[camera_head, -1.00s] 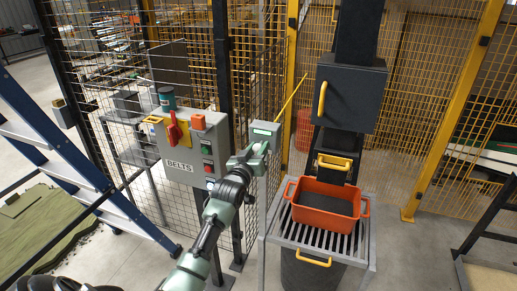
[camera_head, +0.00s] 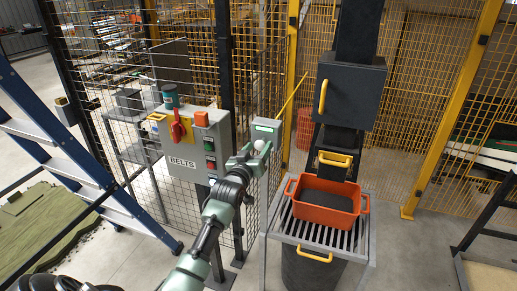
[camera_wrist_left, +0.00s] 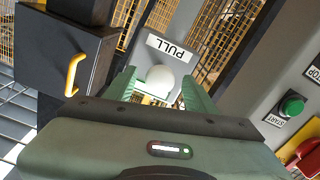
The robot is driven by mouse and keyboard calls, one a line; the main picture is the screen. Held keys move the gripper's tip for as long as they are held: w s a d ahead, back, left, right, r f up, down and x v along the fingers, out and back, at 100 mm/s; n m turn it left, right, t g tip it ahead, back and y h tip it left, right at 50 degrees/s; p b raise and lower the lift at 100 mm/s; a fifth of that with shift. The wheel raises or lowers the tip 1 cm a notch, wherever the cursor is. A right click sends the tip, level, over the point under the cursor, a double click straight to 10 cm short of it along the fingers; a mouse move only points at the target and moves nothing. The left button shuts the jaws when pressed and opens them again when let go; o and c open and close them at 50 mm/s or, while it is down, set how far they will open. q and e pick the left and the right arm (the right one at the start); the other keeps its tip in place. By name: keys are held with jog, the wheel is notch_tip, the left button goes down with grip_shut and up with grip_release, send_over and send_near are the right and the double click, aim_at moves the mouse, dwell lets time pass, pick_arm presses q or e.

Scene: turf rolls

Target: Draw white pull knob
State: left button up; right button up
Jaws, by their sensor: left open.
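The white pull knob (camera_head: 259,144) is a small round ball on the front of a grey box (camera_head: 265,128) on a post. In the left wrist view the knob (camera_wrist_left: 160,77) sits just below a white "PULL" label (camera_wrist_left: 170,47). My left gripper (camera_head: 254,152) is at the knob in the head view. In the left wrist view its two green fingers (camera_wrist_left: 159,84) are open, one on each side of the knob, with gaps visible. How deep the knob lies between them is hard to tell. My right gripper is not in view.
A "BELTS" control panel (camera_head: 185,165) with a red switch and buttons stands left of the gripper. An orange bin (camera_head: 325,215) sits on a slatted stand to the right, below a dark cabinet (camera_head: 350,92). Mesh fencing and a blue ladder (camera_head: 85,180) stand around.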

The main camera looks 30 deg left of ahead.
pick_arm(q)
jog(key=b+v, duration=0.1)
jog(key=v, duration=0.6)
jog(key=shift+s+b, duration=0.15)
jog(key=shift+b, duration=0.2)
